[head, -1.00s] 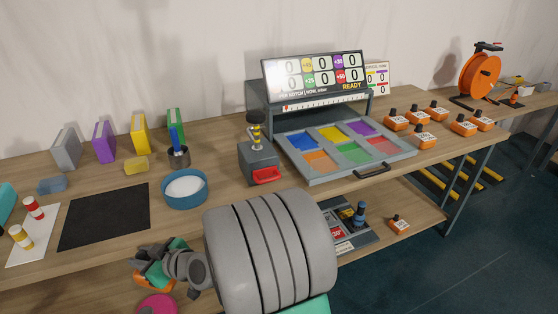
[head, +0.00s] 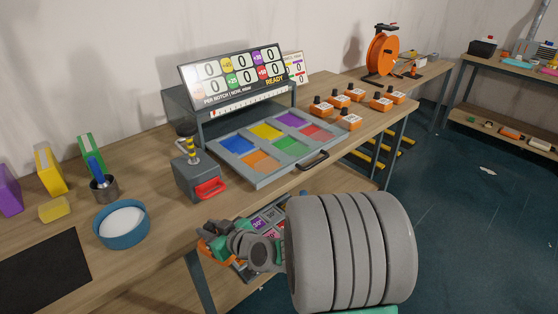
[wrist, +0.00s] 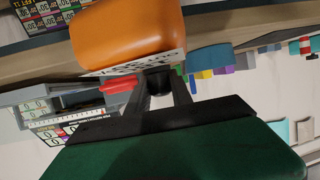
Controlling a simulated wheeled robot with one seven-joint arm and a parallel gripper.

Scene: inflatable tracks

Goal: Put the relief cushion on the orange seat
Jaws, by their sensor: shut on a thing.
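The held orange block (wrist: 130,35), with a white label and a black knob, appears to be the relief cushion. My gripper (wrist: 160,84) is shut on its black knob in the wrist view. In the head view a bit of orange (head: 206,233) shows at the end of my arm, below the front table edge; my arm hides most of it. The orange seat (head: 261,162) is the flat orange square in the front row of the grey tray (head: 238,180) on the table. It looks empty. My gripper is in front of and below the tray, to its left.
A blue bowl (head: 121,224) is further left. Several orange blocks with black knobs (head: 347,121) stand right of the tray. A scoreboard (head: 236,78) rises behind it. A lower shelf lies under the table.

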